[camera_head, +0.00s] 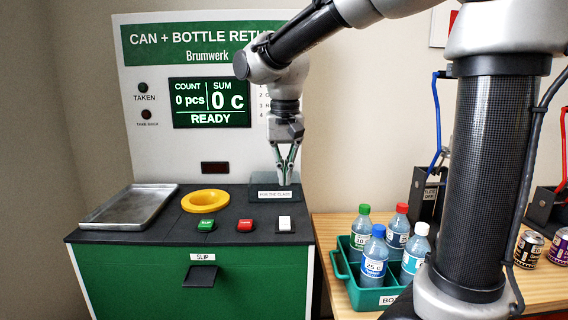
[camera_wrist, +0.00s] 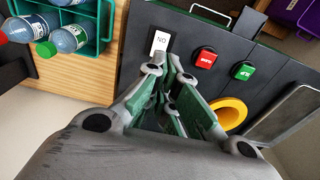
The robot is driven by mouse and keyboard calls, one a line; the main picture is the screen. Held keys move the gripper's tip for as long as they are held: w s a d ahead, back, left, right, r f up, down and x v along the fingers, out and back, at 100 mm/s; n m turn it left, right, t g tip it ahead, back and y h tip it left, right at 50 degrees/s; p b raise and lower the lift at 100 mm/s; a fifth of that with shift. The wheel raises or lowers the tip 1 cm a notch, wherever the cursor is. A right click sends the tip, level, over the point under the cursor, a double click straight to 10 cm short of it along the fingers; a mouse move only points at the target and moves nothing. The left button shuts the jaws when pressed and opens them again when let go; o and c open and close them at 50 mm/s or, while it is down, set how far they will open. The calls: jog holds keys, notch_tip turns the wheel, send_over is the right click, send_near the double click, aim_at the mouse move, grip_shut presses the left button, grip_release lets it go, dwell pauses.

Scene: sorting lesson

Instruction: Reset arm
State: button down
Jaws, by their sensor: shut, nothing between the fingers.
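My gripper (camera_head: 287,173) hangs from my arm, pointing down over the right rear part of the return machine's black top (camera_head: 163,229). Its fingers are shut with nothing between them. In the wrist view the gripper (camera_wrist: 172,62) shows over the same top, near the white button (camera_wrist: 159,42). In the head view the gripper is just above a dark box with a small label (camera_head: 275,194); I cannot tell whether it touches it.
A metal tray (camera_head: 128,207), a yellow ring (camera_head: 205,200), a green button (camera_head: 206,225) and a red button (camera_head: 245,225) are on the machine top. A green crate (camera_head: 343,262) with several bottles stands on the wooden table (camera_head: 326,224). Cans (camera_head: 528,250) stand far right.

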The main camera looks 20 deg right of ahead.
jog(key=s+d+f+n+t, duration=0.1)
jog(key=s+d, duration=0.5)
jog(key=s, duration=0.3)
jog(key=s+d+f+n+t, duration=0.2)
jog(key=s+d, duration=0.5)
jog(key=s, duration=0.3)
jog(key=shift+d+f+n+t, duration=0.15)
jog(key=shift+d+n+t, duration=0.15)
